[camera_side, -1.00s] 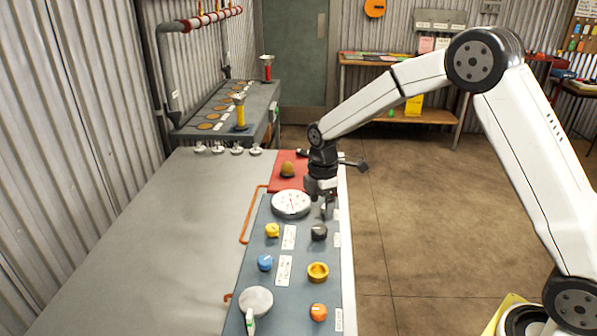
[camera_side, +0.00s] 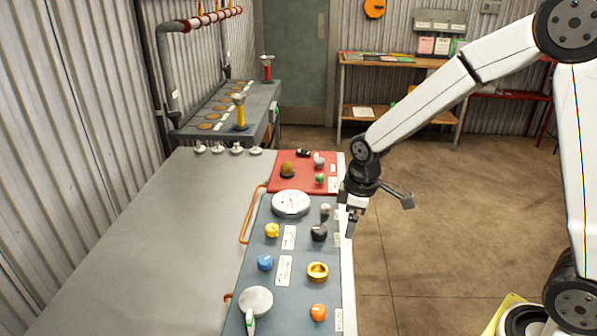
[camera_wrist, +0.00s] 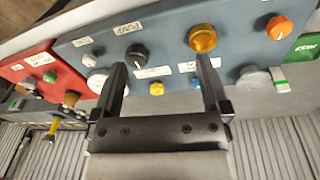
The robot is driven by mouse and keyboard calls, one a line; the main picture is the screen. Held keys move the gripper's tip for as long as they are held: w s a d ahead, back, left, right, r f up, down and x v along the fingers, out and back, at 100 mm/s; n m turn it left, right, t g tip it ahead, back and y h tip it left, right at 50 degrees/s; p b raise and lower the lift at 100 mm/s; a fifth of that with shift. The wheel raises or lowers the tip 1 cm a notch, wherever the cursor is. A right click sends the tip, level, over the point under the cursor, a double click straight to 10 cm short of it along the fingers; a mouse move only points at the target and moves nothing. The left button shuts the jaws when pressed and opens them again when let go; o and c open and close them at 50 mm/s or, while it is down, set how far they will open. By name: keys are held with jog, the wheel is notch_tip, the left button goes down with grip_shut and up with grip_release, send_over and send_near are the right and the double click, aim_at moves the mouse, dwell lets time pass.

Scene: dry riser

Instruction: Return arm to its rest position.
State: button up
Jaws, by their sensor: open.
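My gripper (camera_side: 352,226) hangs just off the right edge of the blue-grey control panel (camera_side: 299,252) in the side view, apart from the knobs. In the wrist view my gripper (camera_wrist: 165,80) shows two dark fingers spread wide with nothing between them. A black knob (camera_side: 319,232) and a brass knob (camera_side: 317,271) are on the panel nearby. A white dial gauge (camera_side: 291,204) sits at the panel's far end.
A red panel (camera_side: 302,182) with small knobs lies beyond the gauge. Yellow (camera_side: 272,230), blue (camera_side: 265,263) and orange (camera_side: 318,312) knobs stand on the blue-grey panel. The grey bench (camera_side: 190,250) to the left is bare. Open floor (camera_side: 440,240) lies to the right.

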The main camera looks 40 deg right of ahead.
jog(key=s+m+t, duration=0.1)
jog(key=s+m, duration=0.6)
jog(key=s, duration=0.4)
jog(key=shift+a+f, duration=0.15)
jog(key=shift+f, duration=0.05)
dwell(0.6)
